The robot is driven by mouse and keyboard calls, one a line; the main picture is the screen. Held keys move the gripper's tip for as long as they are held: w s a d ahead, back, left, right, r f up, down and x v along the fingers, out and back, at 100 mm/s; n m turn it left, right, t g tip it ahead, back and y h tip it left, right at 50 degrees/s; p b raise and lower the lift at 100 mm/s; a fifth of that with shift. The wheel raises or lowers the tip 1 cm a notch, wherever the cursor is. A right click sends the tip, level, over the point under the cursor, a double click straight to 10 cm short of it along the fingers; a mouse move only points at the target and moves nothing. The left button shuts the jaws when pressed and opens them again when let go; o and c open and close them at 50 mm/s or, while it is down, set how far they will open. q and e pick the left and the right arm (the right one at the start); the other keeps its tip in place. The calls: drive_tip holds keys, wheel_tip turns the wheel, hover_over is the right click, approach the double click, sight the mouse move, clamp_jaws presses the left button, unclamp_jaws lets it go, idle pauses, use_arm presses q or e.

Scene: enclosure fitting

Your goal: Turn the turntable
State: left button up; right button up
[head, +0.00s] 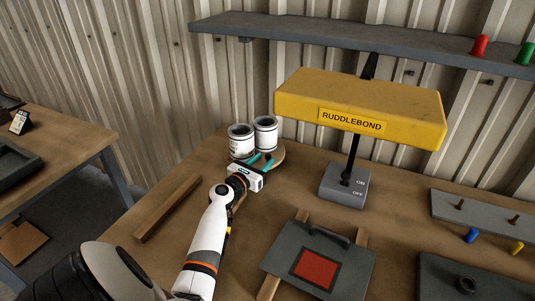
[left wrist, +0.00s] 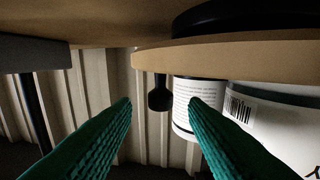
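The turntable is a round tan wooden disc (head: 280,157) on the bench, carrying two white cans with dark rims, a front one (head: 241,141) and a back one (head: 265,134). My left gripper (head: 261,162) is at the disc's near side, in front of the cans. In the left wrist view, where the scene appears upside down, its green fingers (left wrist: 160,105) are apart. A dark knobbed peg (left wrist: 160,96) shows between them, seemingly at the edge of the disc (left wrist: 230,60). Nothing is visibly clamped. The peg cannot be made out in the head view. My right gripper is not in view.
A yellow RUDDLEBOND lamp (head: 355,104) stands right of the turntable on a grey switch box (head: 344,187). A wooden strip (head: 168,208) lies to the left. A dark plate with a red square (head: 316,267) lies nearer. A shelf (head: 350,38) runs above the back.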

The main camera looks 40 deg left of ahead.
use_arm(q)
drive_tip(key=s, duration=0.4)
drive_tip(key=s+d+p, duration=0.1)
drive_tip(key=s, duration=0.1)
drive_tip(key=shift+s, duration=0.4)
drive_tip(key=shift+s+d, duration=0.1)
drive_tip(key=shift+s, duration=0.55)
